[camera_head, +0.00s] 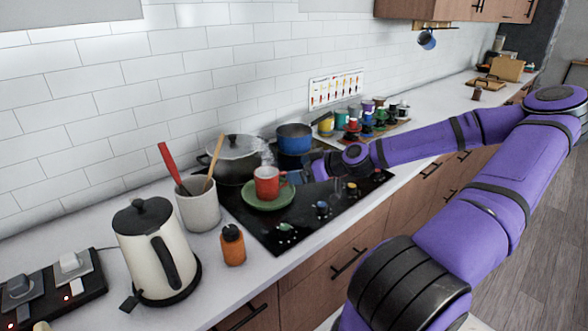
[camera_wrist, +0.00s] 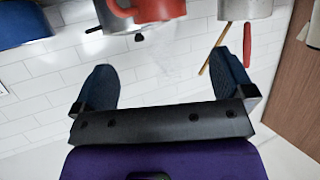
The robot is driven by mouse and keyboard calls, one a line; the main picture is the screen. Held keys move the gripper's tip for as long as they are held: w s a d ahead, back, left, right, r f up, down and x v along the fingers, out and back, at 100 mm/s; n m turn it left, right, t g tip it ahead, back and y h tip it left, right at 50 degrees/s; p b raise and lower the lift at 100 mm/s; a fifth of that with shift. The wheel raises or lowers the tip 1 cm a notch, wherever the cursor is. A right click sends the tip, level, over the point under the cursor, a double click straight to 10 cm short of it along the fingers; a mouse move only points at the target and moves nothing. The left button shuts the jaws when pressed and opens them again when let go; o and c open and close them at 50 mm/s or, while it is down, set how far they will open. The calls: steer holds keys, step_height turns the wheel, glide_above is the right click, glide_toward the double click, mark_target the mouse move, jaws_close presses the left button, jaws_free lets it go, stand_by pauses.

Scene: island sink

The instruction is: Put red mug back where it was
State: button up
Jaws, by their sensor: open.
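The red mug (camera_head: 267,184) stands upright on a green plate (camera_head: 249,201) on the black cooktop. My gripper (camera_head: 302,171) is just right of the mug, apart from it as far as I can tell, partly hidden by its own wrist. In the wrist view, the picture is upside down and the red mug (camera_wrist: 150,9) is cut off by the top edge. My gripper (camera_wrist: 164,60) shows two dark blue fingers spread wide, with only wall tiles between them.
A lidded pot (camera_head: 236,157) and a blue saucepan (camera_head: 294,137) stand behind the mug. A utensil crock (camera_head: 198,207), orange bottle (camera_head: 232,246) and kettle (camera_head: 152,252) stand to the left. Several coloured cups and small items crowd a board (camera_head: 399,128) beyond the cooktop.

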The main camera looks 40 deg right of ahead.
steer(key=s+a+f+g, duration=0.1)
steer(key=a+g, duration=0.2)
steer(key=s+a+f+n+g+h, duration=0.1)
steer(key=s+a+f+g, duration=0.1)
steer(key=a+g, duration=0.1)
steer(key=s+a+f+g, duration=0.1)
steer(key=a+g, duration=0.1)
steer(key=a, duration=0.1)
steer(key=shift+s+f+g+h, duration=0.2)
steer(key=shift+s+g+h, duration=0.2)
steer(key=s+a+r+m+g+h, duration=0.1)
steer(key=s+a+r+h, duration=0.2)
steer(key=r, duration=0.6)
steer(key=s+a+r+m+h, duration=0.2)
steer(key=s+a+r+h, duration=0.15)
steer(key=r, duration=0.55)
steer(key=s+a+r+m+t+y, duration=0.1)
steer(key=s+a+r, duration=0.1)
steer(key=s+r, duration=0.4)
steer(key=s+a+r+m+t+y, duration=0.1)
steer(key=s+a+r+m, duration=0.1)
steer(key=s+r, duration=0.4)
steer(key=shift+s+a+t+y, duration=0.35)
steer(key=shift+s+t, duration=0.05)
steer(key=shift+s, duration=0.1)
